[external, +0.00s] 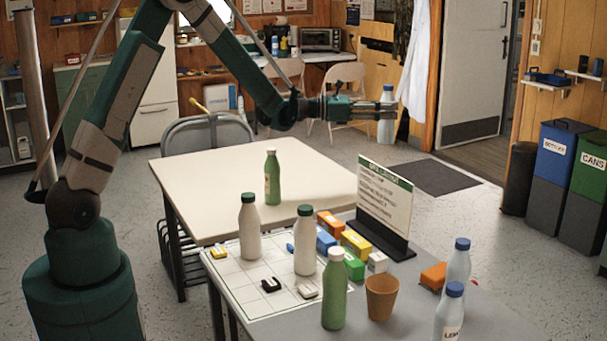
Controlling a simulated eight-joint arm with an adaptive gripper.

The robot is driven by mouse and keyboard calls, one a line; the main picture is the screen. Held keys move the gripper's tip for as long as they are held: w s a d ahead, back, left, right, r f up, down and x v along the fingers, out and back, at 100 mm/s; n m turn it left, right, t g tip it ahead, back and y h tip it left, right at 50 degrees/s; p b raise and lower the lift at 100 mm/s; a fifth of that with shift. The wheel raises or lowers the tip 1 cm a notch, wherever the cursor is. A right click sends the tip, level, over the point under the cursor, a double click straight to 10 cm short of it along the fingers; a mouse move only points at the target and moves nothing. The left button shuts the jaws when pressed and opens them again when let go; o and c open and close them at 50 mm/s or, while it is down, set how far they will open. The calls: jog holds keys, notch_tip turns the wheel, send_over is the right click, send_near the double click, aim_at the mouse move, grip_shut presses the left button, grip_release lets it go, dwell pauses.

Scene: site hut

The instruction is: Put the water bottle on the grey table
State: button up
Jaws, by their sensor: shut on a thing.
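My gripper (374,108) is at the end of the outstretched arm, high up at the upper right of the middle. It is shut on a pale blue water bottle (386,125) with a blue cap, held upright in the air. The bottle is beyond the tables in the picture; its height above the floor is hard to tell. The grey table (412,312) is in the front, lower right. Two similar blue-capped bottles (459,265) (449,318) stand at its right; the nearer is cut by the frame edge.
The grey table also bears a green bottle (334,290), white bottles (249,228), coloured blocks (356,245), a brown cup (381,297) and an upright sign (385,205). A cream table (205,180) behind holds one green bottle (272,178) and is otherwise clear.

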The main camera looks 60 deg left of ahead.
jog(key=w+d+n+t+y, duration=0.1)
jog(key=w+d+n+y, duration=0.15)
jog(key=d, duration=0.85)
jog(key=w+d+n+t+y, duration=0.1)
jog(key=w+d+y, duration=0.25)
jog(key=d, duration=0.65)
jog(key=s+d+n+y, duration=0.2)
jog(key=s+d+y, duration=0.1)
jog(key=d, duration=0.6)
jog(key=s+d+n+y, duration=0.2)
jog(key=s+d, duration=0.2)
jog(key=d, duration=0.6)
jog(key=s+d+n+g+y, duration=0.1)
jog(key=s+d+n+y, duration=0.15)
jog(key=s+d, duration=0.6)
jog(key=s+d+n+g+y, duration=0.1)
jog(key=s+d+y, duration=0.2)
jog(key=s+d, duration=0.55)
jog(key=s+d+n+g+y, duration=0.2)
jog(key=s, duration=1.3)
jog(key=s+d+n+g+y, duration=0.1)
jog(key=s+d+y, duration=0.15)
jog(key=s, duration=1.15)
notch_tip(320, 180, down, 11)
jog(key=shift+s+d+b, duration=0.2)
jog(key=shift+s+b, duration=0.1)
jog(key=shift+s, duration=0.1)
jog(key=shift+f, duration=0.1)
